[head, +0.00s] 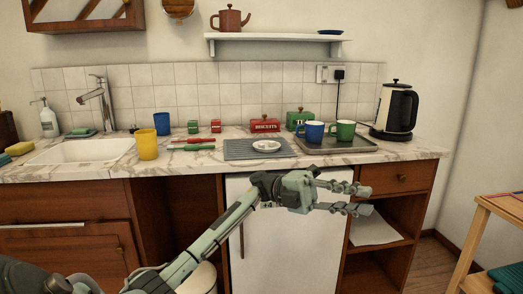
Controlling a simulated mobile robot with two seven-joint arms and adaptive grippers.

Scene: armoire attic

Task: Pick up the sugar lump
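A small white saucer (259,151) lies on the grey ribbed mat (236,153) on the counter. A small pale shape shows on the saucer; it may be the sugar lump, but it is too small to tell. My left gripper (362,199) is in front of the counter, below its top edge, to the right of the saucer and nearer to me. My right gripper is not in view.
Right of the mat, a tray (362,150) holds a blue mug (312,132) and a green mug (343,131). A kettle (394,112) stands behind. Red (264,125) and green (297,119) tins are at the back. A yellow cup (147,145) stands left, beside the sink (75,152).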

